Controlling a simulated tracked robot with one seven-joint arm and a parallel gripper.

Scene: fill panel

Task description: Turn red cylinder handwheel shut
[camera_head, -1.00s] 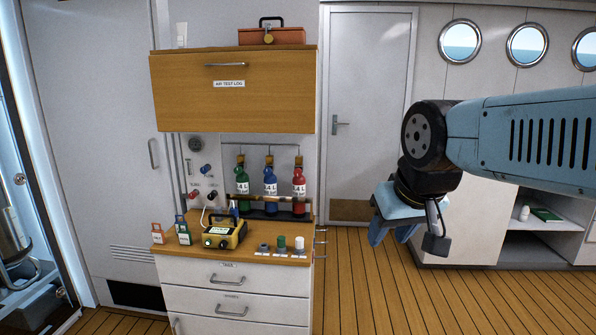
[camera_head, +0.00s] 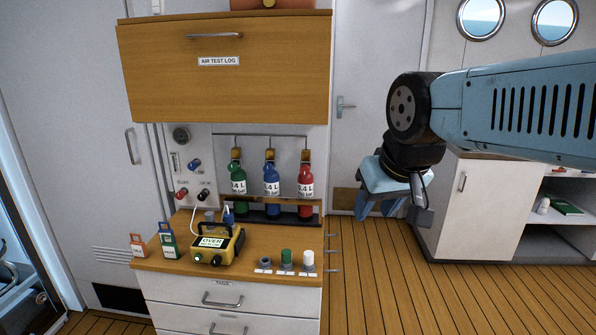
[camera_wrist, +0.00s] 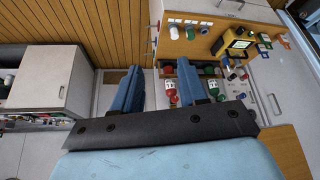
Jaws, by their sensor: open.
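The red cylinder (camera_head: 306,181) stands upright at the right end of a row of three in the rack on the wall panel. A blue cylinder (camera_head: 271,180) and a green cylinder (camera_head: 238,180) stand left of it. A brass-coloured fitting tops the red one; its handwheel is too small to make out clearly. The red cylinder also shows in the wrist view (camera_wrist: 170,92), just beyond and between my fingers. My gripper (camera_head: 380,207) points down, to the right of the cabinet and apart from the cylinders. In the wrist view its blue fingers (camera_wrist: 165,95) are spread with nothing held.
The counter (camera_head: 190,255) holds a yellow meter marked OVER (camera_head: 215,243), red and green tags and several small caps. A wooden cupboard (camera_head: 225,80) overhangs the cylinders. Pegs stick out from the counter's right side.

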